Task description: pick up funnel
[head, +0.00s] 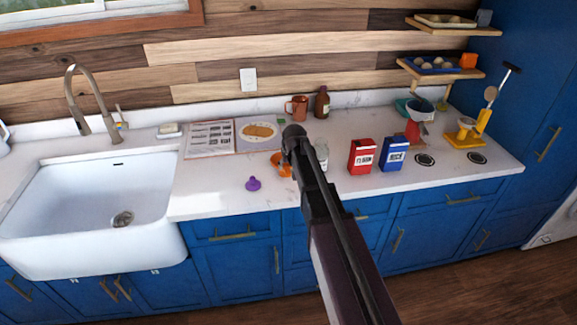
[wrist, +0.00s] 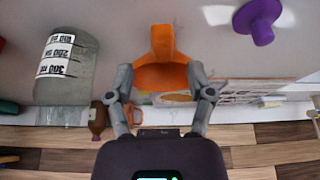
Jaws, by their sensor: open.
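An orange flared piece, which looks like the funnel (wrist: 163,72), lies on the white counter. It is wide at one end and narrower at the other. In the head view the orange piece (head: 281,163) is partly hidden by my arm. My gripper (wrist: 161,78) is open, with one finger on each side of its wide end in the wrist view. I cannot tell whether the fingers touch it. In the head view my gripper (head: 293,137) reaches over the counter. A small purple flared piece (wrist: 258,18) stands apart; I cannot rule out that it is the funnel.
A clear measuring jar (wrist: 66,68) stands beside the orange piece. A red box (head: 362,156) and a blue box (head: 393,155) stand to the right. A brown mug (head: 297,107) and a bottle (head: 322,103) are behind. An open book (head: 210,138) and the sink (head: 95,210) are left.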

